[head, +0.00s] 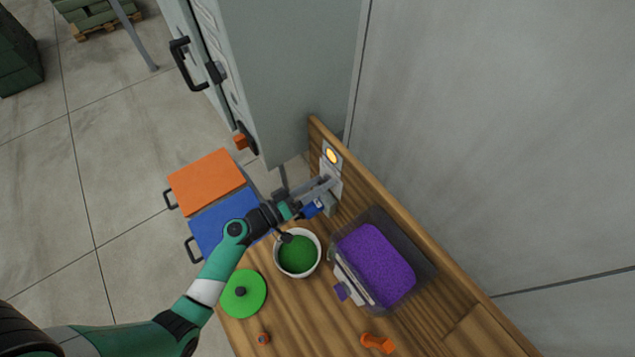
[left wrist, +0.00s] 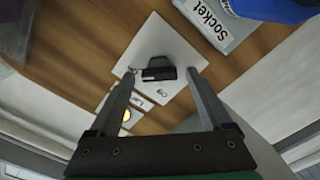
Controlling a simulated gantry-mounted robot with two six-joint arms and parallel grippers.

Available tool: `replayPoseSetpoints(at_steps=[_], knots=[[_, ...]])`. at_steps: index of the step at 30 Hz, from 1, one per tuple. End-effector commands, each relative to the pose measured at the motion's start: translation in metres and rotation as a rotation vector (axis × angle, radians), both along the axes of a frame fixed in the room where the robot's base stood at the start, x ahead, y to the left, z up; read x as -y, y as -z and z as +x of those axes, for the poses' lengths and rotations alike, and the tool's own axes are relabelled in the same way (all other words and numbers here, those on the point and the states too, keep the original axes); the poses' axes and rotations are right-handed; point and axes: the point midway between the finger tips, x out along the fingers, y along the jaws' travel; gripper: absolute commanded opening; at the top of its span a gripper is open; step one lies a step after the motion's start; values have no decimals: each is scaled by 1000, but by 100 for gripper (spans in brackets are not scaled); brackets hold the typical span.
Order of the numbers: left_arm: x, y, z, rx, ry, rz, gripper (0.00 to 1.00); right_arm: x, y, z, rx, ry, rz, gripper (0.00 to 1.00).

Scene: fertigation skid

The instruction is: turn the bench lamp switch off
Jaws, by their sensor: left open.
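The bench lamp switch (left wrist: 158,68) is a dark rocker or toggle on a pale square plate (left wrist: 150,35) fixed to the wooden back panel. My left gripper (head: 331,184) is at this panel, and it also shows in the left wrist view (left wrist: 162,74). Its jaws are open, one finger to each side of the switch. I cannot tell whether they touch it. A round lamp (head: 332,156) glows yellow on the panel just above, and part of it shows behind my left finger (left wrist: 127,115). The switch itself is hidden in the head view. My right gripper is out of view.
A blue plug (head: 313,208) sits at a plate labelled Socket (left wrist: 212,22), close beside the switch. On the bench stand a white bowl of green granules (head: 297,254), a clear bin of purple granules (head: 375,260), a green lid (head: 242,293) and an orange part (head: 378,343).

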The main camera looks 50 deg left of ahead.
Motion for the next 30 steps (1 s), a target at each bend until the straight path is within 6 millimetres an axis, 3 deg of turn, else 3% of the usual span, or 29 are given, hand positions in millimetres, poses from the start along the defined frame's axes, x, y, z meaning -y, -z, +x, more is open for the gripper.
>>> replayPoseSetpoints(at_steps=[3, 17, 30], knots=[[0, 0, 0, 0, 0, 0, 82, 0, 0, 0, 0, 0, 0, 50], [0, 0, -1, 0, 0, 0, 0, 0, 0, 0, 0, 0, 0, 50], [-1, 1, -1, -8, 0, -78, 0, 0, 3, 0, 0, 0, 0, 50]])
